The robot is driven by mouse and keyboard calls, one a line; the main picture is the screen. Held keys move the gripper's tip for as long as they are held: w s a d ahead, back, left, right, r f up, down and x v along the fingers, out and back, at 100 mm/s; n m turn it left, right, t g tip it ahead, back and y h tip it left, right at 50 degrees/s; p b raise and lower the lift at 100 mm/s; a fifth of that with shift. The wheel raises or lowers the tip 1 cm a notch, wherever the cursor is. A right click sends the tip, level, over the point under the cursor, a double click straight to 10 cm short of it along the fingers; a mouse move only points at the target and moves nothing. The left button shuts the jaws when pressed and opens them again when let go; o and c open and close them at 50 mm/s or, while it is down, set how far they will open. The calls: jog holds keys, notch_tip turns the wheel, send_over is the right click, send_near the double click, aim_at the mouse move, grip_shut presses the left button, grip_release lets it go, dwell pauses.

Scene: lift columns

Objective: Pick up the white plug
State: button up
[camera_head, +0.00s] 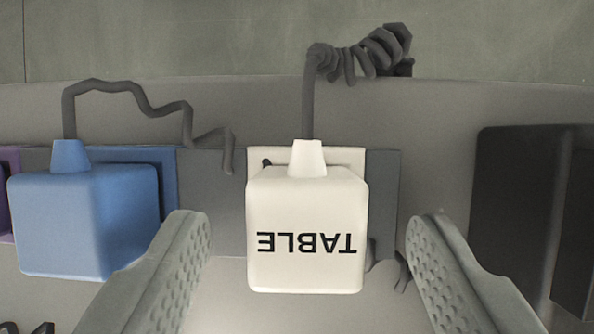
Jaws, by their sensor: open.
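The white plug (306,232) is a rounded block marked "TABLE", which reads upside down. It sits in the middle of the view in front of a white socket plate (352,158), and a dark grey cable rises from its top. I cannot tell how deep it sits in the socket. My gripper (311,235) is open, with one textured finger on each side of the white plug. Both fingers are apart from it, with a gap on the left and on the right, and nothing is held.
A blue plug (85,222) with its own grey cable (130,92) stands close left of my left finger, before a blue plate. A purple edge (8,195) shows at far left. A dark panel (515,200) is at right. The white plug's coiled cable (365,55) lies above.

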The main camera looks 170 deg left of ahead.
aim_at(306, 242)
jog(key=x, duration=0.2)
jog(key=shift+w+f, duration=0.1)
jog(key=shift+f, duration=0.15)
jog(key=c, duration=1)
jog(key=shift+r, duration=0.1)
notch_tip(306, 242, up, 10)
